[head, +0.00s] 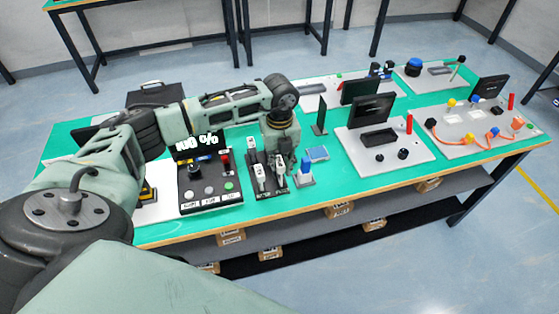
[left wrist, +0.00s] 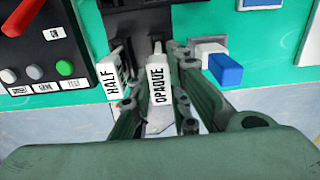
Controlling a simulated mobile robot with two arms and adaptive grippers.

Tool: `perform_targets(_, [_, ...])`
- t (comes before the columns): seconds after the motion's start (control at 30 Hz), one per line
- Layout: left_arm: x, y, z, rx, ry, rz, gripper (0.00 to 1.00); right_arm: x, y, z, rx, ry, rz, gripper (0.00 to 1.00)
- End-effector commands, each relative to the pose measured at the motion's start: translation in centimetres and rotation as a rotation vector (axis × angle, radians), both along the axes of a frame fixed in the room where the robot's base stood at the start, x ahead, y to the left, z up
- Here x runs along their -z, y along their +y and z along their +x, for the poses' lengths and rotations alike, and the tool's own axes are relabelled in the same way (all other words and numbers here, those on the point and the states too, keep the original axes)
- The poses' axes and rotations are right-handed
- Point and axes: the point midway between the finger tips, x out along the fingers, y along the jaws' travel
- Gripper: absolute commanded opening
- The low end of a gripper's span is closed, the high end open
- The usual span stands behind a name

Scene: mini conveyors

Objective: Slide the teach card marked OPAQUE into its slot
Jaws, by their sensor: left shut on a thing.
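The white card marked OPAQUE (left wrist: 157,85) is between the fingers of my left gripper (left wrist: 158,58) in the left wrist view. The gripper is shut on it, and the lettering faces the camera. A second white card, marked HALF (left wrist: 110,82), stands just left of it, beside the left finger. Both are at a black holder (left wrist: 134,22), which also shows in the head view. There my left gripper (head: 279,168) reaches down over the holder's right part. The slot at the card's lower end is hidden, so I cannot tell how deep the card sits. My right gripper is not in view.
A black control box (head: 205,202) with buttons stands left of the holder. A blue block (left wrist: 226,70) on a white base stands close on the right. A grey panel with a black screen (head: 370,108) is further right.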

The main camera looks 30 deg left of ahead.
Motion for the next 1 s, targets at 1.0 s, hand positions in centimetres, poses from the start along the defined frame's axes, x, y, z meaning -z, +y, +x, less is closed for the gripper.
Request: perform_targets(1.0, [1.9, 0.0, 0.0, 0.000, 0.000, 0.000, 0.27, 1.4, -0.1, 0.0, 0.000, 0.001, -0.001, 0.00])
